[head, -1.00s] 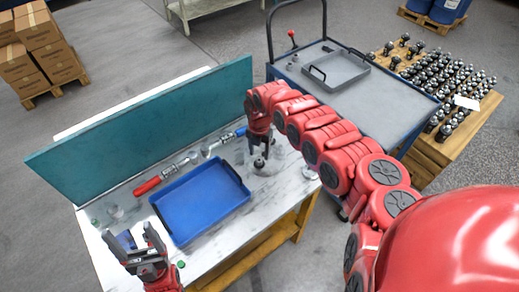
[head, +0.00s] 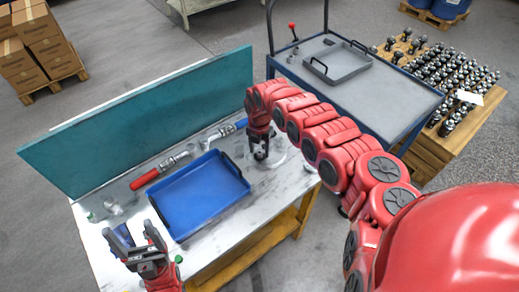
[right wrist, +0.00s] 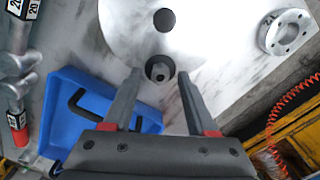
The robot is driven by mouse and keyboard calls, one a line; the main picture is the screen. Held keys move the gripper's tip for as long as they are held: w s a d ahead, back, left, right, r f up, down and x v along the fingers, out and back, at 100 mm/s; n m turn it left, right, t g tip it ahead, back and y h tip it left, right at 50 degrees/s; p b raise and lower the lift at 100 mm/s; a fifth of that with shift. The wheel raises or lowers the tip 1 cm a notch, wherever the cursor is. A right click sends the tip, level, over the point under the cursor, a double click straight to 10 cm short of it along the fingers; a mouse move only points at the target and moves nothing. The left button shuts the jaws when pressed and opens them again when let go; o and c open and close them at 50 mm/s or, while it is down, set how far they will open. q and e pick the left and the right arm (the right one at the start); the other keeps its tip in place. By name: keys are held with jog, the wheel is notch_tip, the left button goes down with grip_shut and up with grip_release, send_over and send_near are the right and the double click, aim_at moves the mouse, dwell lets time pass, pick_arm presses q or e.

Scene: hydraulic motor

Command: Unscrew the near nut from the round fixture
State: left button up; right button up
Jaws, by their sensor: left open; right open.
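The round fixture (right wrist: 205,40) is a shiny grey disc on the marble-look table at the top of the right wrist view. A dark hole or stud (right wrist: 164,20) shows at its far part. The near nut (right wrist: 160,72) is a small grey piece in a dark round spot near the disc's lower edge. My right gripper (right wrist: 160,76) is open, its fingertips left and right of the nut in that view; I cannot tell whether they touch it. In the head view my right gripper (head: 261,153) points down at the fixture. My left gripper (head: 128,232) is open and empty at the table's left front.
A blue tray (head: 178,227) lies mid-table, with red-handled (head: 145,179) and blue-handled tools behind it. A teal panel (head: 140,125) closes the back. A grey flange (right wrist: 287,33) shows right of the fixture. A cart (head: 390,100) stands to the right.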

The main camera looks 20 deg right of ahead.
grip_shut()
jog(key=shift+f+n+b, duration=0.15)
jog(key=shift+n+b, duration=0.65)
jog(key=shift+n, duration=0.3)
jog(key=shift+c, duration=1.2)
grip_release()
jog(key=shift+r, duration=0.2)
jog(key=m+p, duration=0.1)
jog(key=m, duration=0.1)
jog(key=shift+r+m, duration=0.15)
jog(key=shift+m, duration=0.15)
jog(key=m+p, duration=0.1)
jog(key=m, duration=0.2)
jog(key=shift+m, duration=0.9)
